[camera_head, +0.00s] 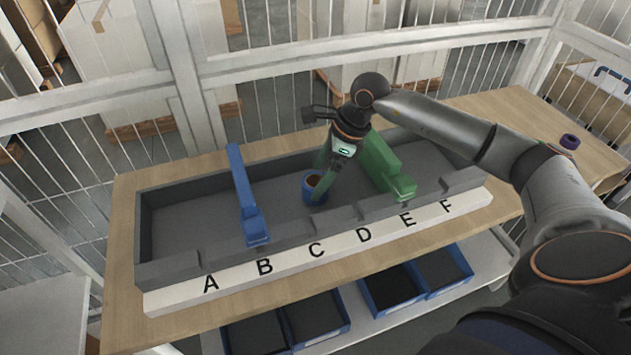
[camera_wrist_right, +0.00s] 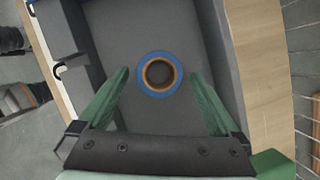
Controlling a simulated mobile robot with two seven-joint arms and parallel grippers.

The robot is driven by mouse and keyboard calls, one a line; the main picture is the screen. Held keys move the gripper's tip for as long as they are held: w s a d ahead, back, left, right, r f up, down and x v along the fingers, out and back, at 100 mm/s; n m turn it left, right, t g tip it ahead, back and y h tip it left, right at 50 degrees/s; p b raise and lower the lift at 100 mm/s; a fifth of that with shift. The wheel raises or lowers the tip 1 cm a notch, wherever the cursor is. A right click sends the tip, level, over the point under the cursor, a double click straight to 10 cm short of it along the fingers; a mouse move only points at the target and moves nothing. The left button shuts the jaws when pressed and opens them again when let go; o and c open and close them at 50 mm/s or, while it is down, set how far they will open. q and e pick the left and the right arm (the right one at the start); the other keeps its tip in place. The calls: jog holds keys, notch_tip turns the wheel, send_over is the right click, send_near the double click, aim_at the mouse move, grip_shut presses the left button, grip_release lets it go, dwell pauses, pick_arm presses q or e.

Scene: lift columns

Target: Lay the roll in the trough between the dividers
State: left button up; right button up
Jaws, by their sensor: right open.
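A blue roll (camera_head: 314,196) with a brown core stands on end, its hole facing up, in the grey trough (camera_head: 185,214). It is between the blue divider (camera_head: 243,190) and the green divider (camera_head: 381,163), roughly above letters C and D. My right gripper (camera_head: 319,176) has its green fingers open at the roll. In the right wrist view the roll (camera_wrist_right: 143,83) shows between the two fingertips (camera_wrist_right: 159,73), with a gap on both sides. My left gripper is not in view.
A white strip lettered A to F (camera_head: 320,248) runs along the trough's notched front wall. A small dark purple ring (camera_head: 569,141) lies on the wooden table (camera_head: 510,110) at the right. Blue bins (camera_head: 390,290) sit on a shelf below. Wire fencing stands behind the table.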

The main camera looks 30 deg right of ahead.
jog(key=v, duration=0.9)
jog(key=shift+r+b, duration=0.2)
jog(key=shift+b, duration=0.15)
jog(key=shift+s+f, duration=0.1)
jog(key=shift+s, duration=0.05)
